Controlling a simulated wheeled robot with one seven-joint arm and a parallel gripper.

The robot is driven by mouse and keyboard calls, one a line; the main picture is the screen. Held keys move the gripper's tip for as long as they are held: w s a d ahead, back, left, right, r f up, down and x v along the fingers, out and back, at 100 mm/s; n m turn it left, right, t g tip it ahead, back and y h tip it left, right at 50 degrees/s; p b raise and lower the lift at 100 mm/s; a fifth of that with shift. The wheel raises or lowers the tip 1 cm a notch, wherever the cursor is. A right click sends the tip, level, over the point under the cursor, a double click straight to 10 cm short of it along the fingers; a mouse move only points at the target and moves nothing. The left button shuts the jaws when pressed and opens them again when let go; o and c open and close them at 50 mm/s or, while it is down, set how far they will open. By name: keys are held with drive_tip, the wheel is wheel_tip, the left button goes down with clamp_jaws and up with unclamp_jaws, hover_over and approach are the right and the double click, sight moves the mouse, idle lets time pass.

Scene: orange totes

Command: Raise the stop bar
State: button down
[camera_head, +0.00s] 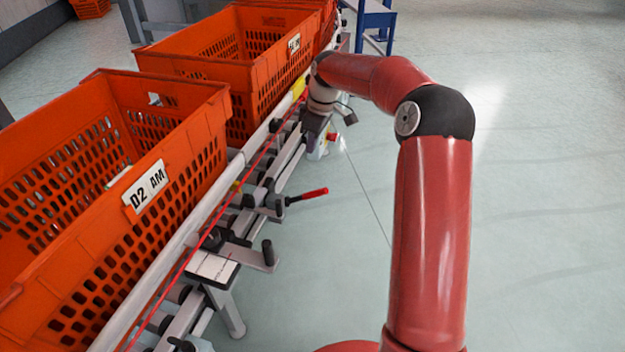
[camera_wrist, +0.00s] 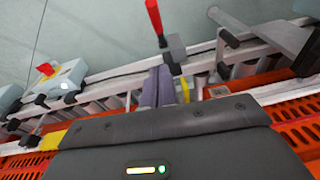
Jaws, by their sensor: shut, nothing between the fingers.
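A lever with a red handle (camera_head: 312,194) sticks out from the side of the roller conveyor, roughly level. Its red handle (camera_wrist: 153,16) also shows at the top of the wrist view, joined to a dark block (camera_wrist: 174,48). I cannot pick out the stop bar itself with certainty. My gripper (camera_wrist: 160,84) is shut and empty, with its grey fingers side by side over the conveyor's edge. The fingertips are close to the dark block; I cannot tell whether they touch. In the head view my gripper hangs beside the rail, beyond the lever, with its fingertips hard to make out.
An orange tote marked D2 AM (camera_head: 180,215) and another orange tote (camera_head: 235,75) stand on the conveyor. A pale box with a red button (camera_wrist: 68,80) sits at the conveyor's side. A white bracket (camera_head: 212,267) juts out nearer. The floor (camera_head: 540,220) at right is clear.

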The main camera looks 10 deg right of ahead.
hover_over(307, 196)
drive_tip(key=w, duration=0.2)
drive_tip(key=f, duration=0.9)
drive_tip(key=shift+s+f, duration=0.2)
drive_tip(key=shift+f, duration=0.1)
drive_tip(key=shift+s+d+f, duration=0.2)
drive_tip(key=shift+d+f, duration=0.1)
drive_tip(key=shift+f, duration=0.25)
drive_tip(key=shift+s+d+f, duration=0.2)
drive_tip(key=shift+d+f, duration=0.1)
drive_tip(key=shift+f, duration=0.25)
drive_tip(key=shift+s+d+f, duration=0.25)
drive_tip(key=shift+d+f, duration=0.1)
drive_tip(key=shift+f, duration=0.35)
drive_tip(key=shift+d+f, duration=0.1)
drive_tip(key=shift+d, duration=0.05)
